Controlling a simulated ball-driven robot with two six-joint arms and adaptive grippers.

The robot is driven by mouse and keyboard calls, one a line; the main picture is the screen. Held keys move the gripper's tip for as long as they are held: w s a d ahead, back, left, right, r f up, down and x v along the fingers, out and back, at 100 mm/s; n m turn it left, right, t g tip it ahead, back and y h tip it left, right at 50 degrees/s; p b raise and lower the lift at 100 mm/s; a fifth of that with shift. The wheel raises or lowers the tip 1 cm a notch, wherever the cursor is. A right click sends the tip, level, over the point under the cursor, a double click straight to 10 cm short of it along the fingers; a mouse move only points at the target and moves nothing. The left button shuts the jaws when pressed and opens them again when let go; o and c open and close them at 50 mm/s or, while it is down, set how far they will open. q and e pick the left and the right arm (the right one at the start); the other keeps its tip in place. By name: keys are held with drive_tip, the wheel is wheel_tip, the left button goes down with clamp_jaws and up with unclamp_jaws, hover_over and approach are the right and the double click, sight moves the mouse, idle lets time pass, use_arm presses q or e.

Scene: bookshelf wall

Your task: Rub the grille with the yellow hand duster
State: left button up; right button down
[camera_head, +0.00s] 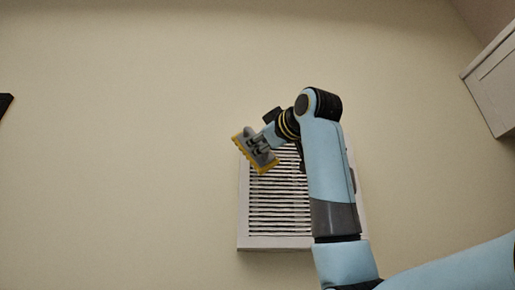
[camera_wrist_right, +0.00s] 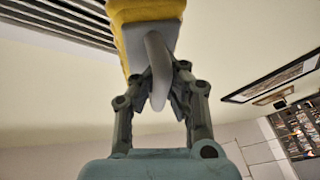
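The grille (camera_head: 279,210) is a white slatted vent on the wall, partly hidden behind my right arm. Its dark slats also show at the top left of the right wrist view (camera_wrist_right: 62,24). My right gripper (camera_head: 262,146) is shut on the grey handle of the yellow hand duster (camera_head: 244,156). In the right wrist view the fingers (camera_wrist_right: 163,88) close around the handle, with the yellow duster (camera_wrist_right: 146,12) beyond it. The duster is tilted at the grille's upper left corner. I cannot tell whether it touches the grille. My left gripper is not in view.
A white cabinet (camera_head: 494,82) hangs at the upper right. A dark object (camera_head: 5,103) shows at the left edge. The wall around the grille is bare. The right wrist view shows a framed picture (camera_wrist_right: 272,78) and a filled bookshelf (camera_wrist_right: 300,128).

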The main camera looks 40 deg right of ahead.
drive_tip(key=shift+s, duration=0.1)
drive_tip(key=shift+s+a, duration=0.4)
drive_tip(key=shift+s, duration=0.2)
drive_tip(key=shift+s+a, duration=0.4)
drive_tip(key=shift+s, duration=0.2)
